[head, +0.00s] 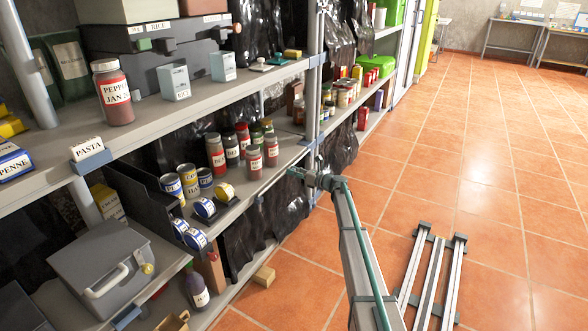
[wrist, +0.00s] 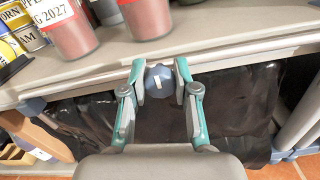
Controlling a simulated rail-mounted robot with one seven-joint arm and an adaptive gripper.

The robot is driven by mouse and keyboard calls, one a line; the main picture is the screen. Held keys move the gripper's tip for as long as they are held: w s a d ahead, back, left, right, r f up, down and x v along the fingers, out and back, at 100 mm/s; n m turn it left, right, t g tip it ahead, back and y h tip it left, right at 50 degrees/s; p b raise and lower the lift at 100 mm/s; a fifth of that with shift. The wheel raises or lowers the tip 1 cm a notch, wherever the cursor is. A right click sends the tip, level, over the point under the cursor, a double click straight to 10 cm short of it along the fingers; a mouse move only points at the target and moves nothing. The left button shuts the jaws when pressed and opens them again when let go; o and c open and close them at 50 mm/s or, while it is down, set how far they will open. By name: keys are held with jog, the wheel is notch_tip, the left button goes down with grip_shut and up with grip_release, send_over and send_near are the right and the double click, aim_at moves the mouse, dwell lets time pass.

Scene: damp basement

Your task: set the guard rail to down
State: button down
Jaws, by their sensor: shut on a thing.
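In the wrist view, my gripper (wrist: 159,84) has its two teal-edged fingers closed on either side of a dark blue knob (wrist: 159,78) with a small white mark. The knob sits at the front edge of a grey shelf (wrist: 235,60). In the head view, my gripper (head: 302,175) is at the front edge of the middle shelf, near its far end. The knob is too small to make out there.
Red-filled jars (head: 215,154) and several cans (head: 172,187) stand on the middle shelf, close behind the front edge. A grey upright (head: 313,75) rises by my gripper. Black plastic sheeting (head: 250,245) hangs below.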

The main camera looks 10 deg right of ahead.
jog(key=c, duration=1.1)
grip_release()
jog(key=shift+f, duration=0.35)
jog(key=shift+o, duration=1.3)
jog(key=shift+r, duration=0.1)
jog(key=shift+s, duration=0.1)
jog(key=v, duration=1.2)
